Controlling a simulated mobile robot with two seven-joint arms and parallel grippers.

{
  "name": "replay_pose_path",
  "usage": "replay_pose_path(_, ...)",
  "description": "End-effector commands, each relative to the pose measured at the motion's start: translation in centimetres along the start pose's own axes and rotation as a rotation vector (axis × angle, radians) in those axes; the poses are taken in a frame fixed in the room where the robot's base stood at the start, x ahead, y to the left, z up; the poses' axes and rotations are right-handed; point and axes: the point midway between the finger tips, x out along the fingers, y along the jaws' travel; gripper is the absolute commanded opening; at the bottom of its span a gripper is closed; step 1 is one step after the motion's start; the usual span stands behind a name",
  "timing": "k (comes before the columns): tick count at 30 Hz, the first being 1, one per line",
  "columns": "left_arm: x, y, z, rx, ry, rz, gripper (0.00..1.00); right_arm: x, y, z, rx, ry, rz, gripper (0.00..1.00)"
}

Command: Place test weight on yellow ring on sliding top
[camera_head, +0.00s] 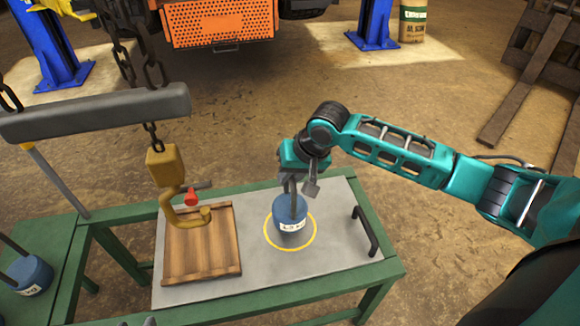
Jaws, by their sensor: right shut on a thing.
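The blue test weight (290,216) has a white label and an upright handle. My right gripper (293,185) is shut on its handle from above. The weight is over the yellow ring (315,240), inside its outline as seen from here, towards the ring's upper part. I cannot tell whether its base touches the surface. The ring is marked on the grey sliding top (340,200) of a green-framed table. The sliding top has a black handle (367,232) at its right end.
A wooden board (203,245) lies on the left part of the top. A hook (185,205) hangs above it from a chain and a grey beam (95,110). Another blue weight (30,275) stands at the far left. An orange mower (220,22) is behind.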

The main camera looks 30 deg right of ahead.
Motion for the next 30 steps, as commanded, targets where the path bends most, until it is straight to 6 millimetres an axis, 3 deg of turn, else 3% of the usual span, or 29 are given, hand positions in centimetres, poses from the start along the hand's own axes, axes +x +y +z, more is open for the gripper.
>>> replay_pose_path(6,0.6,0.0,1.2,-0.001,-0.005,0.0,0.43,2.6,0.7,0.6,-0.001,0.008,-0.004,0.0)
replay_pose_path(20,0.5,0.0,1.1,-0.001,-0.006,0.0,0.43,3.0,0.8,0.7,0.0,0.007,-0.005,0.0)
replay_pose_path(21,0.6,0.0,1.2,-0.001,-0.006,0.0,0.43,3.2,1.1,1.0,0.0,0.0,0.001,0.23)
replay_pose_path(28,0.6,0.0,1.2,-0.001,-0.006,0.0,0.43,3.2,1.1,1.0,0.0,0.0,0.001,0.45)
replay_pose_path(30,0.6,0.0,1.2,-0.001,-0.005,0.0,0.43,3.2,1.1,1.0,0.0,0.0,0.001,0.45)
